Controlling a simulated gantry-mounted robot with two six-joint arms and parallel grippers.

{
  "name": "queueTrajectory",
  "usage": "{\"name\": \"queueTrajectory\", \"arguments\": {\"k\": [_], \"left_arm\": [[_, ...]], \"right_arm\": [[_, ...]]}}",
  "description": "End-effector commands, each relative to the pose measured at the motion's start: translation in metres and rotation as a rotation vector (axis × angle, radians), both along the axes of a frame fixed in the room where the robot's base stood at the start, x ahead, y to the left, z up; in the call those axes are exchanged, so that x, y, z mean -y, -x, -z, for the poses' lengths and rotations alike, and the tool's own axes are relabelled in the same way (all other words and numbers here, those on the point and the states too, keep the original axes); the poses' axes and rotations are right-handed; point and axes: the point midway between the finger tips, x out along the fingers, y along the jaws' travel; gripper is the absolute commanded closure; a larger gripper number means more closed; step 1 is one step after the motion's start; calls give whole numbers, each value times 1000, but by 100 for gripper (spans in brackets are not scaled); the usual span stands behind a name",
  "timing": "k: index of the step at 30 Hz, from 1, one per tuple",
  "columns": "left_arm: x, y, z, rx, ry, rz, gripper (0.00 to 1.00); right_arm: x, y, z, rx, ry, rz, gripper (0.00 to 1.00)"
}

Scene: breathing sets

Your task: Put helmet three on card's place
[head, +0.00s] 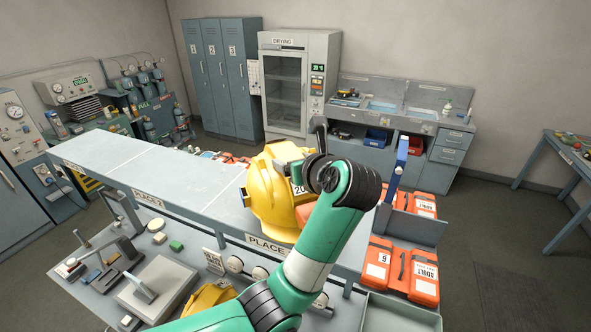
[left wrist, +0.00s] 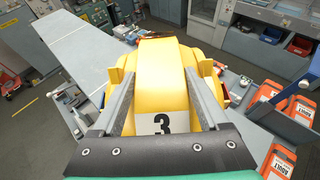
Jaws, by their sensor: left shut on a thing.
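A yellow helmet (head: 270,198) is at the right part of the long grey shelf, above the right PLACE label (head: 268,245). In the left wrist view the same helmet (left wrist: 160,80) carries a white label with a 3. My left gripper (head: 318,158) is shut on it, with one finger on each side. I cannot tell whether the helmet touches the shelf. A small white printed card (head: 214,261) stands on the lower bench, in front of the shelf. My right gripper is not in view.
The long shelf (head: 140,167) is bare to the left, with PLACE 2 marked on its edge. Another yellow helmet (head: 207,299) is below, partly hidden by my arm. Orange packs (head: 378,262) fill a rack at right. Tools and a grey plate (head: 158,287) occupy the lower bench.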

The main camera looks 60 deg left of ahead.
Motion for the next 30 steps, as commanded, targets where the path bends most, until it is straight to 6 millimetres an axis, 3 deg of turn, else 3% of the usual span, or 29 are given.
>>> {"name": "queueTrajectory", "arguments": {"k": [10, 20, 21, 25, 30], "left_arm": [[-6, -5, 37, 0, -1, 1, 100], [-6, -5, 43, 1, -2, 1, 100], [-5, -5, 44, 0, 0, 0, 21], [-5, -5, 43, -1, 0, 0, 0], [-5, -5, 43, -1, 0, 0, 0]], "right_arm": [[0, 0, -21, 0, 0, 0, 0], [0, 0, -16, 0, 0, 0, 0], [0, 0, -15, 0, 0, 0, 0], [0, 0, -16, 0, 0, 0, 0], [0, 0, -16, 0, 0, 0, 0]]}}
